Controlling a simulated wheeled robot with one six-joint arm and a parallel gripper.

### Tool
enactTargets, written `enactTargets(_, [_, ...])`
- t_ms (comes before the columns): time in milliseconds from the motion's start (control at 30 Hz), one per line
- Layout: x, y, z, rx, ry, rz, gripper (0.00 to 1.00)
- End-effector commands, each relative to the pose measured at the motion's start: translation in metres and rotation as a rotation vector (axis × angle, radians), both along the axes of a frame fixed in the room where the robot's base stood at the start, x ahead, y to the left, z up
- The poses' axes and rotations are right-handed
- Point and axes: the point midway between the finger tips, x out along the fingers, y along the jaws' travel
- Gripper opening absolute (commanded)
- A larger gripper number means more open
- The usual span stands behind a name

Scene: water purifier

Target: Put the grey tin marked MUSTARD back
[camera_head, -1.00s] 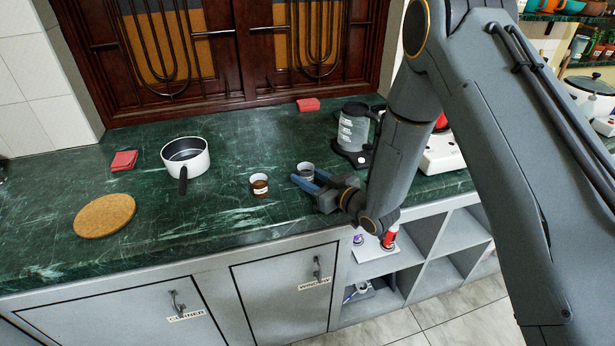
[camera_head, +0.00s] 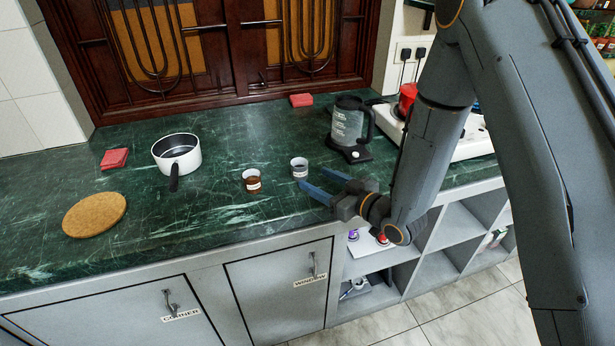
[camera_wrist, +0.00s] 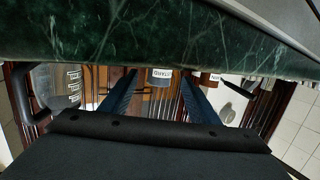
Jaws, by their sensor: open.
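The grey tin marked MUSTARD (camera_head: 299,169) stands upright on the green counter (camera_head: 225,215), near its front edge. In the wrist view the tin (camera_wrist: 160,76) shows upside down between the fingertips, its label partly readable. My gripper (camera_head: 312,178) is open and empty, just right of and in front of the tin. Its blue fingers point toward the tin, with a small gap visible. In the wrist view my gripper (camera_wrist: 159,84) has one finger on each side of the picture's middle.
A brown tin (camera_head: 252,181) stands close left of the grey one. Farther left are a white pot (camera_head: 177,154), a cork mat (camera_head: 95,215) and a red cloth (camera_head: 114,159). A kettle (camera_head: 350,128) stands behind my gripper. Open shelves (camera_head: 450,228) lie below the counter at right.

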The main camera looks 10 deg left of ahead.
Motion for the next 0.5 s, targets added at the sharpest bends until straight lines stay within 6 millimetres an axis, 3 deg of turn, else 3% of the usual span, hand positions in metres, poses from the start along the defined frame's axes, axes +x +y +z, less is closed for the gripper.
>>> enactTargets(200, [-0.017,-0.028,0.004,0.0,0.001,-0.002,0.56])
enactTargets(500, [-0.024,-0.036,0.007,0.001,-0.001,0.0,0.56])
